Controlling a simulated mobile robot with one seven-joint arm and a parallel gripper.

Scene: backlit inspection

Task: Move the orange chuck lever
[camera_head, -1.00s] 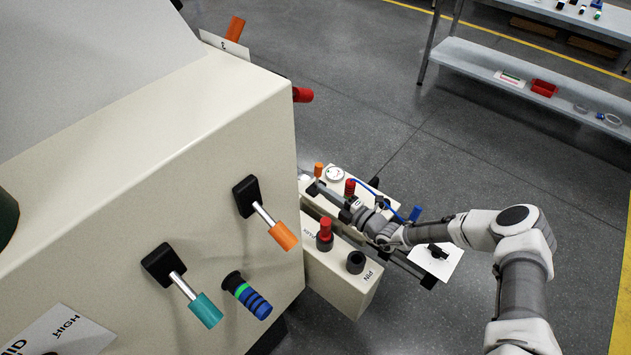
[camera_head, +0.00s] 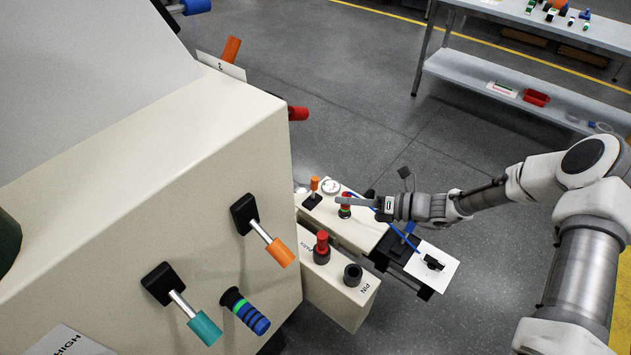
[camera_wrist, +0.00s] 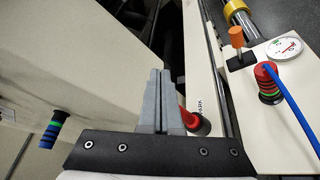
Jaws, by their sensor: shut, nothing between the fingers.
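Several orange levers show, and I cannot tell by label which is the chuck lever. A small upright orange lever (camera_head: 314,184) on a black base stands beside the gauge; it also shows at upper right in the wrist view (camera_wrist: 236,37). A larger orange-handled lever (camera_head: 280,252) slants down on the machine's front panel. Another orange handle (camera_head: 231,50) is at the machine's top edge. My gripper (camera_head: 340,201) is shut and empty, right of the small lever and apart from it, overlapping the red-topped knob in the head view. Its closed fingers (camera_wrist: 160,75) show in the wrist view.
A teal lever (camera_head: 204,328) and blue ringed knob (camera_head: 248,312) stick out of the panel. A red knob (camera_head: 322,243), black socket (camera_head: 352,275), round gauge (camera_head: 331,186) and blue cable (camera_wrist: 291,110) crowd the control boxes. Open floor lies right of them.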

